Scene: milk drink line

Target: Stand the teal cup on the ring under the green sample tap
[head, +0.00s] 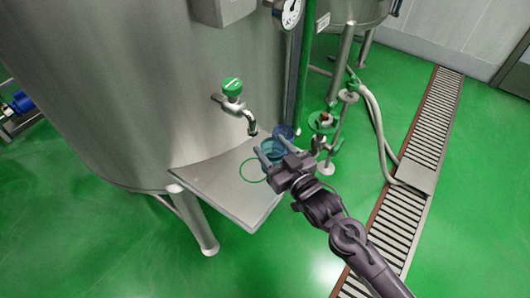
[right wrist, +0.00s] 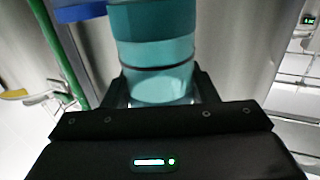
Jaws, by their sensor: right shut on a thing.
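The teal cup (head: 271,149) is between the fingers of my right gripper (head: 268,158), which is shut on it. The cup fills the upper middle of the right wrist view (right wrist: 155,50). The green ring (head: 241,173) is drawn on the metal shelf, just left of and nearer than the cup. The green-handled sample tap (head: 232,89) is on the tank, with its spout pointing down behind and left of the cup. I cannot tell whether the cup's base touches the shelf. My left gripper is not in view.
A blue cup (head: 285,131) stands close behind the teal cup, at the shelf's back right. The shelf (head: 232,199) is bare at its front left. Pipes and a valve (head: 323,122) stand right of the shelf. The big tank (head: 130,90) is behind it.

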